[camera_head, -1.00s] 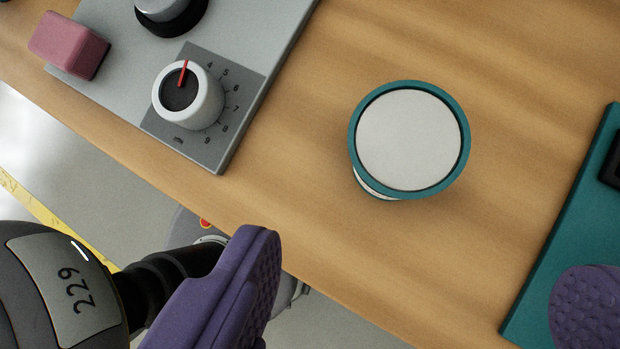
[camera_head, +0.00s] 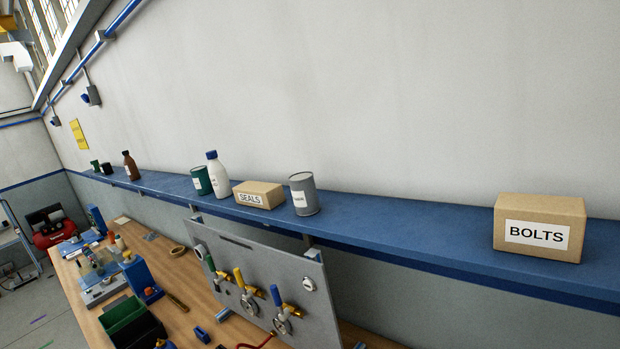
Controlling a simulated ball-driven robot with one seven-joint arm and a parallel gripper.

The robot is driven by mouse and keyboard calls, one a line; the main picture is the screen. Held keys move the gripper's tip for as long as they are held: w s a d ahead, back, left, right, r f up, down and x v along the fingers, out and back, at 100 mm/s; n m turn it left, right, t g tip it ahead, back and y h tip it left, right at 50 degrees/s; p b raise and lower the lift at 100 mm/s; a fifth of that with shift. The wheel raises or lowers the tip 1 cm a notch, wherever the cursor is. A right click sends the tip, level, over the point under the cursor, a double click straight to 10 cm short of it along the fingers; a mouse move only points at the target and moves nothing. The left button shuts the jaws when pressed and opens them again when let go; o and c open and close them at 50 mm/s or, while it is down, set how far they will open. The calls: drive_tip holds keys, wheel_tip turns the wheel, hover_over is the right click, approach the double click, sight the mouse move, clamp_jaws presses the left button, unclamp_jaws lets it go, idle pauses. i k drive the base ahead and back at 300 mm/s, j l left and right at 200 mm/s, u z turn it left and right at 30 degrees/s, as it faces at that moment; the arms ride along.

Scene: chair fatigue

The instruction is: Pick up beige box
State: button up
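Two beige cardboard boxes stand on a long blue wall shelf (camera_head: 400,228). The larger box (camera_head: 540,209), with a white label reading BOLTS, is near the right end of the view. The smaller box (camera_head: 266,190), labelled SEALS, is further left, between a white bottle and a grey can. Both boxes sit upright and apart from my gripper. My gripper is not in this view.
The grey can (camera_head: 304,194), white bottle (camera_head: 217,175), green can (camera_head: 201,181) and brown bottle (camera_head: 131,166) share the shelf. Below, a grey valve panel (camera_head: 260,275) rises from a cluttered wooden bench (camera_head: 180,318). The shelf between the grey can and the BOLTS box is clear.

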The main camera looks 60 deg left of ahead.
sight(549, 227)
drive_tip(key=i+l+u, duration=0.2)
drive_tip(key=u, duration=0.25)
drive_tip(key=i+l+u, duration=0.3)
drive_tip(key=u, duration=0.2)
drive_tip(key=i+l+u, duration=0.15)
drive_tip(key=l+u, duration=0.3)
drive_tip(key=j, duration=0.1)
